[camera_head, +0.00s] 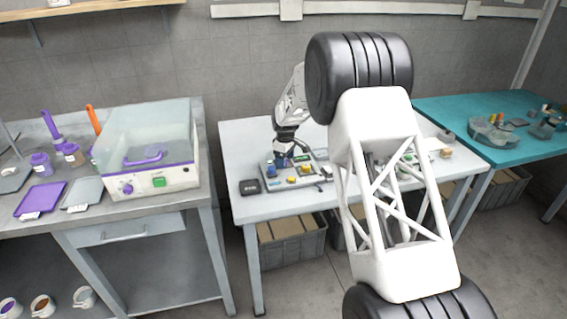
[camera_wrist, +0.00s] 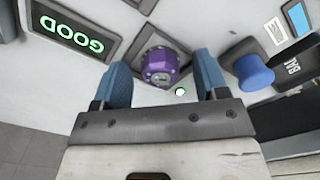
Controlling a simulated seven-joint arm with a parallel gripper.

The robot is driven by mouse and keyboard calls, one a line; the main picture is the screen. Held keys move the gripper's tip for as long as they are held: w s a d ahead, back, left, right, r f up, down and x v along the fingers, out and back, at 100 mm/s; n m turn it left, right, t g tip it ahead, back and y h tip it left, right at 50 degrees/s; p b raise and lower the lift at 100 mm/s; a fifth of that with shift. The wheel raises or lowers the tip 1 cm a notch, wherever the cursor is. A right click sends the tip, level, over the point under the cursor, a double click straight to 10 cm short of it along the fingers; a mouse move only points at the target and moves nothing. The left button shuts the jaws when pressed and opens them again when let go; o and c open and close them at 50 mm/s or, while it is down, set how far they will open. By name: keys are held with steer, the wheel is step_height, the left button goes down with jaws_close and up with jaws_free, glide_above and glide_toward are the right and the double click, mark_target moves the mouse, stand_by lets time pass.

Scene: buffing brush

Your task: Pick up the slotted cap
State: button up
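A purple cap-like piece (camera_wrist: 158,68) with a small pale feature on its face shows in the wrist view; it looks like the slotted cap, but I cannot make out a slot clearly. In the head view my gripper (camera_head: 284,150) is low over the white table (camera_head: 232,155), and the purple piece cannot be made out.
A blue round-topped piece (camera_wrist: 255,73) stands right of the fingers, near a "BAD" label. A "GOOD" sign (camera_wrist: 75,35) lies to the left. A black box (camera_head: 250,187) is on the table's front left. A lidded machine (camera_head: 150,150) stands on the left bench.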

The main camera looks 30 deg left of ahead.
steer(key=c, duration=0.9)
steer(key=shift+r, duration=0.1)
steer(key=shift+r, duration=1.7)
steer(key=s+d+r, duration=0.1)
steer(key=s+d, duration=0.9)
steer(key=s, duration=0.2)
steer(key=shift+s+r, duration=0.15)
steer(key=shift+r, duration=0.1)
